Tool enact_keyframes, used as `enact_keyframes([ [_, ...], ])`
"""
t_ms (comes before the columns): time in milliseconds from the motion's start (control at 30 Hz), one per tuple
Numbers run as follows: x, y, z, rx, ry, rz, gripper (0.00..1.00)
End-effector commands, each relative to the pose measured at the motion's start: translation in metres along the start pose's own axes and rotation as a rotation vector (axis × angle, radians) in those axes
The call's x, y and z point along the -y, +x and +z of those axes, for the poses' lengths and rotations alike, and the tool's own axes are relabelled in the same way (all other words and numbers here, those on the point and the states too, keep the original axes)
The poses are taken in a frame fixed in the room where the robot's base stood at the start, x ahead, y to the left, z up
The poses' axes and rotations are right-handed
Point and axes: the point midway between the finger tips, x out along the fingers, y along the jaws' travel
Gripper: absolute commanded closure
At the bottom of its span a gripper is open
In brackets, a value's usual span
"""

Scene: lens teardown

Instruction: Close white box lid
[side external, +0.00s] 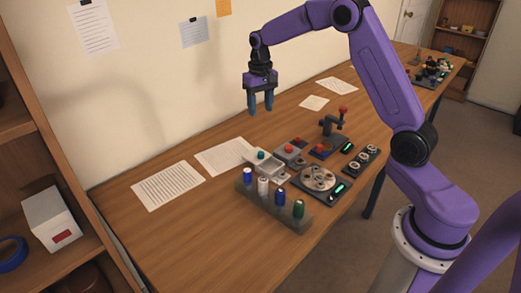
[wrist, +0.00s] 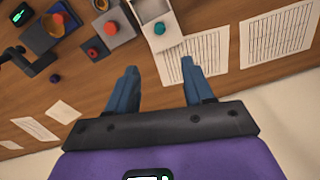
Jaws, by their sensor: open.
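The small white box (side external: 270,171) sits on the wooden table, among the devices left of the reel unit. Its lid (side external: 255,154), with a teal knob, is at the wall side of the box, and part of the box's inside shows uncovered. In the wrist view the box (wrist: 148,9) is cut off at the top edge, with the lid (wrist: 159,41) and its teal knob below the opening. My gripper (side external: 261,106) is open and empty, pointing down, well above the table. In the wrist view its two blue fingers (wrist: 160,72) are wide apart, touching nothing.
A grey rack (side external: 272,208) with several coloured bottles stands in front of the box. A device with a red button (side external: 290,150) and a reel unit (side external: 318,178) stand close to its right. Paper sheets (side external: 168,186) lie flat nearby. The table's front left is clear.

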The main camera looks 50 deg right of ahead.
Motion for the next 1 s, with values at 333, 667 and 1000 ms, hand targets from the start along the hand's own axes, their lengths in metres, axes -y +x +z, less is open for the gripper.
enact_keyframes([
  [333, -0.001, 0.053, 0.002, 0.006, -0.001, 0.002, 0.48],
  [667, -0.001, 0.115, 0.002, 0.005, -0.001, 0.001, 0.48],
  [1000, 0.0, 0.162, 0.001, 0.002, -0.002, 0.001, 0.48],
])
